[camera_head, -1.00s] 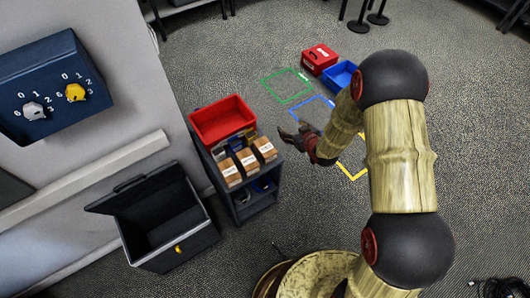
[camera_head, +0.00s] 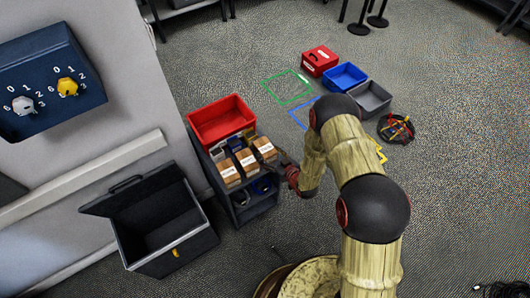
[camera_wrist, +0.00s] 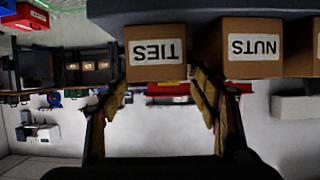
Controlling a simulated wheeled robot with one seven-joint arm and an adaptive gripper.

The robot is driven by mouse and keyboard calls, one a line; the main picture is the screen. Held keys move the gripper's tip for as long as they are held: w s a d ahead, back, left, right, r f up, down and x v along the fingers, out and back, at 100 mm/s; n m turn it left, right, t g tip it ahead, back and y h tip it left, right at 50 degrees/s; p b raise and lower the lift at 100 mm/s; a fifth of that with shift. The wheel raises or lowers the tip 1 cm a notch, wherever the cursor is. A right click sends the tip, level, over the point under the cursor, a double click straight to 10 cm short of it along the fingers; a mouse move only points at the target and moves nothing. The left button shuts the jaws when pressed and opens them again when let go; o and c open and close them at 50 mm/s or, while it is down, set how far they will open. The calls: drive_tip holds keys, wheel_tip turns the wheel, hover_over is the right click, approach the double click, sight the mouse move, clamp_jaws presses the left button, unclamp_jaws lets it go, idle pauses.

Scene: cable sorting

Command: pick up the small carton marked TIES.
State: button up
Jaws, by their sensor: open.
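The small brown carton marked TIES (camera_wrist: 155,50) shows upside down in the wrist view, at the end of a row beside the carton marked NUTS (camera_wrist: 238,46). In the head view I take it to be the rightmost carton (camera_head: 264,149), though its label is too small to read there. My gripper (camera_wrist: 162,82) is open and empty. Its two fingers frame the TIES carton in the wrist view, the right finger near the gap before NUTS. In the head view my gripper (camera_head: 281,161) is beside the cartons. Whether it touches them cannot be told.
The cartons sit on a dark shelf unit (camera_head: 250,205) beside a red bin (camera_head: 222,119). An open black case (camera_head: 160,225) stands at left. Blue (camera_head: 345,75), grey (camera_head: 370,98) and red (camera_head: 319,61) boxes stand on the floor near taped outlines.

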sight(265, 149)
drive_tip(key=shift+b+x, duration=1.05)
drive_tip(key=shift+x, duration=1.7)
drive_tip(key=shift+d+f, duration=0.1)
drive_tip(key=shift+d, duration=0.1)
drive_tip(key=shift+c, duration=1.3)
drive_tip(key=c, duration=0.7)
drive_tip(key=shift+c, duration=0.2)
